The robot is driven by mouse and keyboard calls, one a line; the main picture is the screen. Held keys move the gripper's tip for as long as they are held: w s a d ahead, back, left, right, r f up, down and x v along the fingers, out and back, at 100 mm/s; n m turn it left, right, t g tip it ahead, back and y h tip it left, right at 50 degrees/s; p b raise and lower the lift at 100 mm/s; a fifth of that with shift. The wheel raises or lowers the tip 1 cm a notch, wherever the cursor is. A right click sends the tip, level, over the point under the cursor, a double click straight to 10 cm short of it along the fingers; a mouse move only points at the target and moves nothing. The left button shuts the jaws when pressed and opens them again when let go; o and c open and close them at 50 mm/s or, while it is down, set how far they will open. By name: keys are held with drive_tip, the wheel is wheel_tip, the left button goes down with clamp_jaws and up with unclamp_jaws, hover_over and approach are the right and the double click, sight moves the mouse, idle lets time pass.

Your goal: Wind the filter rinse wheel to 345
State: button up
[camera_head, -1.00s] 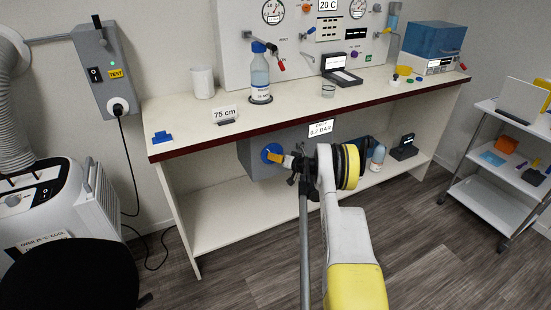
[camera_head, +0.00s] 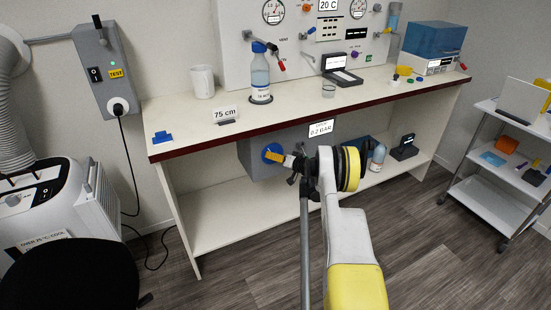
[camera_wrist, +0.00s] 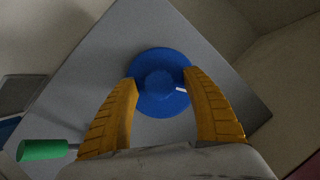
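The blue wheel (camera_head: 270,152) is on the front of a grey box (camera_head: 253,160) under the counter. In the wrist view, the wheel (camera_wrist: 160,62) is a round disc with a raised hub and a short white mark at its right. My gripper (camera_wrist: 161,80) faces it, its two yellow fingers spread apart. The fingertips overlap the wheel's left and right edges, with the hub between them and clear of both. Contact with the rim cannot be made out. In the head view, a finger covers part of the wheel. A white display (camera_head: 321,128) above the box is too small to read surely.
A green handle (camera_wrist: 42,150) lies left of my fingers in the wrist view. The counter's dark red edge (camera_head: 225,138) runs above the box. A lower shelf (camera_head: 225,215) lies below.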

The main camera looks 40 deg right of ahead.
drive_tip(key=v, duration=1.2)
drive_tip(key=shift+a, duration=0.1)
